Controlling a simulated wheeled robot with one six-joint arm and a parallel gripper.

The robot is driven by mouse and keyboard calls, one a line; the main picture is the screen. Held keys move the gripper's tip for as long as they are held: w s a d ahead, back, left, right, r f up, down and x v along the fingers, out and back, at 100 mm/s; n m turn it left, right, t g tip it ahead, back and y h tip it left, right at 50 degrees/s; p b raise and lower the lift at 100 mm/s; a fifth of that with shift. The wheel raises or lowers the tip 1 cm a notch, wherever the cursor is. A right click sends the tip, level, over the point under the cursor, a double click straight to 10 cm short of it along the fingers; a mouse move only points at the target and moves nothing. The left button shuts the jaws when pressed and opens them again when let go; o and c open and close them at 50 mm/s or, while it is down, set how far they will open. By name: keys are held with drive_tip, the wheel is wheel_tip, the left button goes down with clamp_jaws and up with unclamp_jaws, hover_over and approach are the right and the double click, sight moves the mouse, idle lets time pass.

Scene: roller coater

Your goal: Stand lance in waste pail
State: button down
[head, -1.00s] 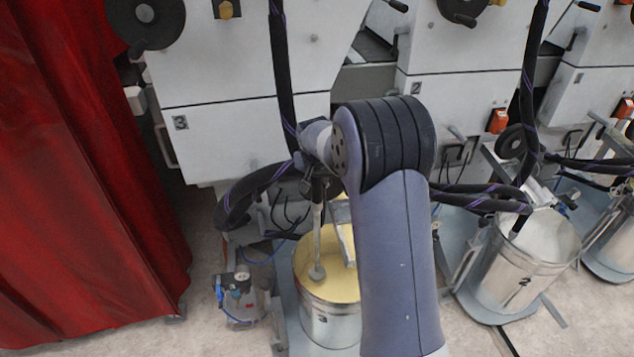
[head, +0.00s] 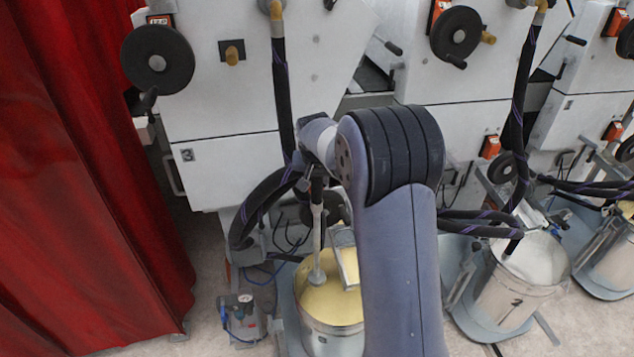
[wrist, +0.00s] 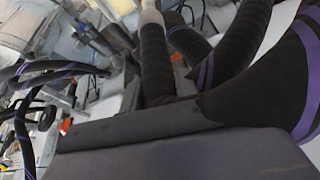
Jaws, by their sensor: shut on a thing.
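My gripper (head: 316,184) is shut on the lance (head: 317,240), a thin grey rod with a round foot. The lance hangs almost upright. Its foot appears over the yellow contents of a metal pail (head: 325,338) in the head view; whether it touches them I cannot tell. My arm covers the pail's right side. I cannot tell which pail is the waste pail. In the wrist view, a dark part of my gripper fills the bottom, and the lance cannot be clearly made out.
Black hoses with purple stripes (head: 262,205) loop around my gripper and crowd the wrist view. A second pail (head: 520,290) with whitish contents stands at right. A small pump (head: 243,320) sits left of the yellow pail. A red curtain (head: 75,200) hangs left; grey machine panels stand behind.

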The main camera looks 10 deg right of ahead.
wheel_tip(320, 180, up, 7)
drive_tip(key=p, duration=0.4)
idle(0.5)
